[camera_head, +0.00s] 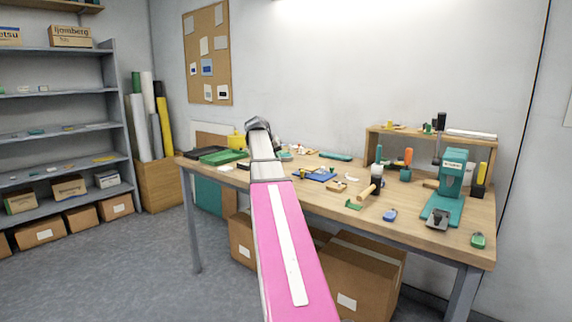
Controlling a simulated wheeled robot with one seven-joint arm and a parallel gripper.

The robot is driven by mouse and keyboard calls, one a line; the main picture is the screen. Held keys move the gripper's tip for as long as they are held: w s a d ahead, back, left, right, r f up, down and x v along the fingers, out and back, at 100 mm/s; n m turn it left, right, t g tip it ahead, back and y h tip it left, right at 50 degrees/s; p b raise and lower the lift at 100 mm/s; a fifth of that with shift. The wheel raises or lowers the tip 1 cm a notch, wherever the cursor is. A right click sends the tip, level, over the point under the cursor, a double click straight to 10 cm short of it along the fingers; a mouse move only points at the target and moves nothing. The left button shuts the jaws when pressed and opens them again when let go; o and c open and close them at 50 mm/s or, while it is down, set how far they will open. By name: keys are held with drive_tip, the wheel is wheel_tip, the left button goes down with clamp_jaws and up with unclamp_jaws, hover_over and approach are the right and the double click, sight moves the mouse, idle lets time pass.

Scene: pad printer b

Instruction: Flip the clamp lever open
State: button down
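A teal pad printer (453,178) stands at the right end of the workbench, with a white label on its front. My arm reaches up from the bottom centre, with a pink link and paler links beyond. Its dark grey far end (258,125) is over the left part of the bench, well left of the printer. No fingertips can be made out.
The wooden workbench (310,190) holds a mallet (370,189), a blue item (390,215), a green item (478,240) and small parts. A wooden riser (430,143) stands behind the printer. Cardboard boxes (365,278) sit below. Grey floor is open at left.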

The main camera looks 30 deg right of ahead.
sight(303, 173)
drive_tip(key=x, duration=0.9)
drive_tip(key=d, duration=0.1)
drive_tip(key=s+d, duration=0.1)
drive_tip(key=shift+s+d, duration=0.2)
drive_tip(key=shift+d, duration=0.2)
drive_tip(key=shift+s+d, duration=0.15)
drive_tip(key=shift+d, duration=0.25)
drive_tip(key=shift+s, duration=0.1)
